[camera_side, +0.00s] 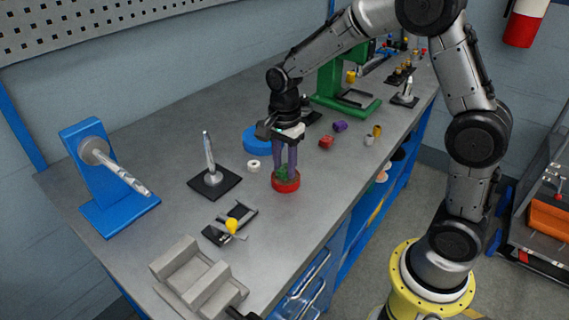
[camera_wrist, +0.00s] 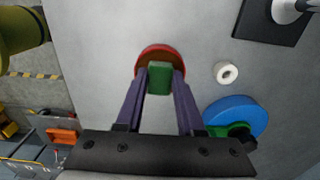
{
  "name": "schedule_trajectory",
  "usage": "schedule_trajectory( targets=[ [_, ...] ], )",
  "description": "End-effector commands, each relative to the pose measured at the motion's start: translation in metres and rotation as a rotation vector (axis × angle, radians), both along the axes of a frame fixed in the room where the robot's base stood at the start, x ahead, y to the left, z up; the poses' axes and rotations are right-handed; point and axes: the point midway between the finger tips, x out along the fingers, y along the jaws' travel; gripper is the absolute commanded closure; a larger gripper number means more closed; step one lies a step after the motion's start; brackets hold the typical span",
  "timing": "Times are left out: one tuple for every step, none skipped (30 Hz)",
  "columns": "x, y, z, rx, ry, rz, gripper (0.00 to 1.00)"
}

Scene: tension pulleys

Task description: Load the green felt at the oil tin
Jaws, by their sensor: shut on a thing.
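The green felt (camera_side: 282,173) is a small block between the purple fingertips of my gripper (camera_side: 286,167). It also shows in the wrist view (camera_wrist: 160,78), with a finger on each side. My gripper is shut on it. A round red tin (camera_side: 286,185), likely the oil tin, stands on the bench. In the wrist view, the tin (camera_wrist: 157,50) lies behind the felt and fingertips, which hide part of it. The felt is over or in the tin's opening; I cannot tell whether it touches the tin's inside.
A white ring (camera_side: 253,165) and a blue round piece (camera_side: 257,140) lie left of the tin. A post on a black base (camera_side: 215,183), a blue stand (camera_side: 95,160) and a grey stepped block (camera_side: 205,285) stand farther left. A red block (camera_side: 326,142) lies right.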

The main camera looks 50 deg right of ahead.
Motion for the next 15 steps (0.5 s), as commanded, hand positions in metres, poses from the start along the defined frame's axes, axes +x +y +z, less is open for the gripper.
schedule_trajectory(
  targets=[
    [-0.0001,0.0,-0.0009,0.0,0.001,0.0,1.0],
    [-0.0001,0.0,-0.0012,0.0,0.001,0.0,1.0],
    [-0.0001,0.0,-0.0016,0.0,0.0,0.0,1.0],
    [0.0,0.0,-0.0019,0.0,0.0,0.0,1.0],
    [0.0,0.0,-0.0022,0.0,0.0,0.0,1.0],
    [0.0,0.0,-0.0027,0.0,0.0,0.0,1.0],
    [0.0001,0.0,-0.003,0.0,0.0,0.0,1.0],
    [0.0001,0.0,-0.0033,0.0,0.0,0.0,1.0],
    [0.0001,0.0,-0.0037,0.0,0.0,0.0,1.0],
    [0.0001,0.0,-0.004,0.0,0.0,0.0,1.0],
    [0.0001,0.0,-0.0044,0.0,0.0,0.0,1.0],
    [0.0001,0.0,-0.0048,0.0,0.0,0.0,1.0],
    [0.0001,0.0,-0.0051,0.0,0.0,0.0,1.0],
    [0.0001,0.0,-0.0054,0.0,0.0,0.0,1.0],
    [0.0001,0.0,-0.0058,0.0,0.0,0.0,1.0]
  ],
)
